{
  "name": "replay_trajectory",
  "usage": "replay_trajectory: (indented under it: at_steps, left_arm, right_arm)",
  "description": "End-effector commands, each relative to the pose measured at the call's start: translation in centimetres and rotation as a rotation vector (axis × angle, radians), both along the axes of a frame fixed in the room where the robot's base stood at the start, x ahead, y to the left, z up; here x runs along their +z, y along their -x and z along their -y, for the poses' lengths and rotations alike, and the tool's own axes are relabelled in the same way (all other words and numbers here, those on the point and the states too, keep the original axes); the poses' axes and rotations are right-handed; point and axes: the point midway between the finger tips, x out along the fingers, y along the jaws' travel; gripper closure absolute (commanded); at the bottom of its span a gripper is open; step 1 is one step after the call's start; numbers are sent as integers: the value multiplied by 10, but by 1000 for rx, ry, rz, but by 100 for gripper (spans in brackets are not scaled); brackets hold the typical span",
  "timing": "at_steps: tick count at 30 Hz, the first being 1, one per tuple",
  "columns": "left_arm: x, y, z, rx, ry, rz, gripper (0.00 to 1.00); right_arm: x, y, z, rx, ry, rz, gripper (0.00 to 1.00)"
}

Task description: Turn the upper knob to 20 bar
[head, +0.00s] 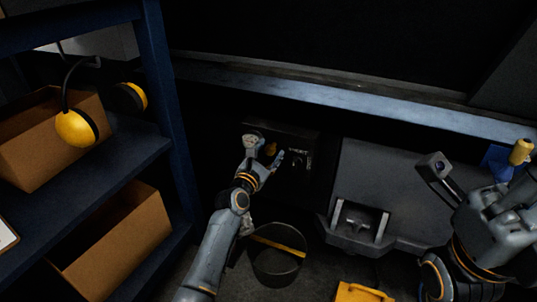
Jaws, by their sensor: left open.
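A dark control panel (312,140) sits low under the ledge, with small pale lettering too small to read. A small orange-yellow knob (271,149) shows on it, between the fingers of my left gripper (267,151). That gripper is open, with one finger on each side of the knob; I cannot tell whether they touch it. A dark round shape with pale marks (297,161) is to the right of the gripper; its reading is not legible. My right gripper (466,172) is at the right, away from the panel; its jaw state is unclear.
A blue shelf (160,100) with cardboard boxes (120,245) and yellow ear defenders (76,128) stands at the left. A dark bin (277,267) is below the panel. A grey machine housing (385,165) is right of it. A yellow object (360,292) lies at the bottom.

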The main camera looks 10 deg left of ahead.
Motion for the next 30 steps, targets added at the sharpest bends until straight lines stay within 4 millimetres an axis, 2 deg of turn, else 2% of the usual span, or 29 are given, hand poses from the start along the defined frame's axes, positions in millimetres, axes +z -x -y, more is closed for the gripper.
replay_trajectory:
  at_steps: [3, 11, 22, 30]
  left_arm:
    - [0, 0, 0, 0, 0, 0, 48]
    - [0, 0, 0, 0, 0, 0, 100]
    - [0, 1, 0, -1, -48, 8, 100]
    - [1, 1, 1, 0, -224, 41, 100]
  right_arm:
    - [0, 0, 0, 0, 0, 0, 100]
    - [0, 0, 0, 0, 0, 0, 100]
    - [3, 0, 0, 1, -2, 0, 100]
    - [1, -5, 2, 4, -8, -31, 100]
